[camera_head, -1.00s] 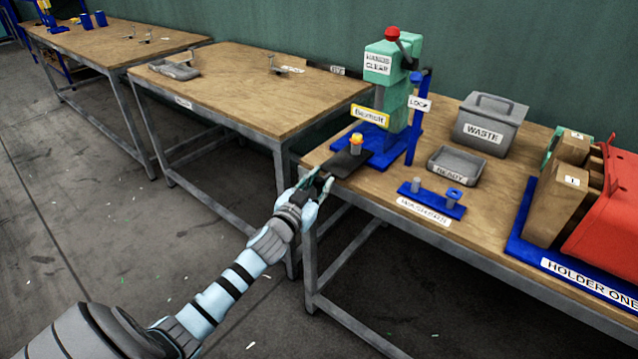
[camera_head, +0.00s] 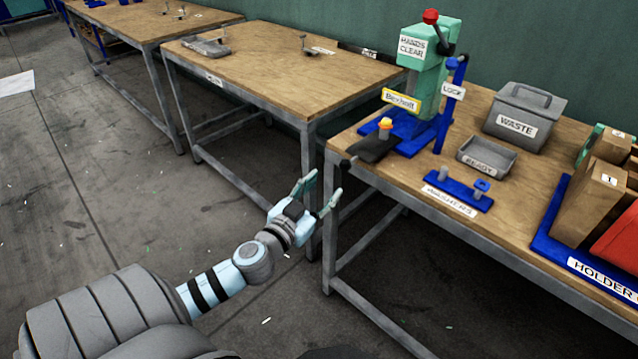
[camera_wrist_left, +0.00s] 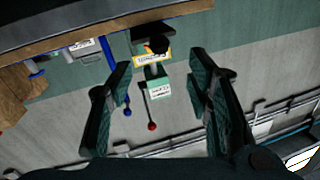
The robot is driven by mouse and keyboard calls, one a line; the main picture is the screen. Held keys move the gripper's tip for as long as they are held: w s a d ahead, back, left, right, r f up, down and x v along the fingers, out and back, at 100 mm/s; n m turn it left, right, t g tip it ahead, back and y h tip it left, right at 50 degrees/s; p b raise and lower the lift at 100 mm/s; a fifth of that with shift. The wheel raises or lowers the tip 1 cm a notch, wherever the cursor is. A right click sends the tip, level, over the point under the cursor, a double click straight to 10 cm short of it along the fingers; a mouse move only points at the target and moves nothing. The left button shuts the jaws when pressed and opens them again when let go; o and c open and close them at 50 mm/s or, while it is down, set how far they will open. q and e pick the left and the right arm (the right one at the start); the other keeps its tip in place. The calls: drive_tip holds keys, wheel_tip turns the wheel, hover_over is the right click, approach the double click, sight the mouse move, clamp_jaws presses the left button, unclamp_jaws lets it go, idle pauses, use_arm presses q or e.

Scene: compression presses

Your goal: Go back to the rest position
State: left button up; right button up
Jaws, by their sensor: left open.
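My left gripper (camera_head: 318,192) is open and empty in the head view. It hangs in free air off the front edge of the workbench (camera_head: 365,180), apart from the press. In the left wrist view its two fingers (camera_wrist_left: 162,100) stand wide apart with nothing between them touching. The green press (camera_head: 425,75) stands on its blue base on the bench, with a red knob on top. My right gripper is not in view.
A grey waste bin (camera_head: 522,118), a grey ready tray (camera_head: 487,158) and a blue fixture with pegs (camera_head: 457,190) are on the bench. A blue holder (camera_head: 552,228) with brown boxes is at the right. A second table (camera_head: 290,75) stands left; the floor between is clear.

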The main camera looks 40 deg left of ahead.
use_arm(q)
drive_tip(key=shift+s+d, duration=0.15)
drive_tip(key=shift+s, duration=0.6)
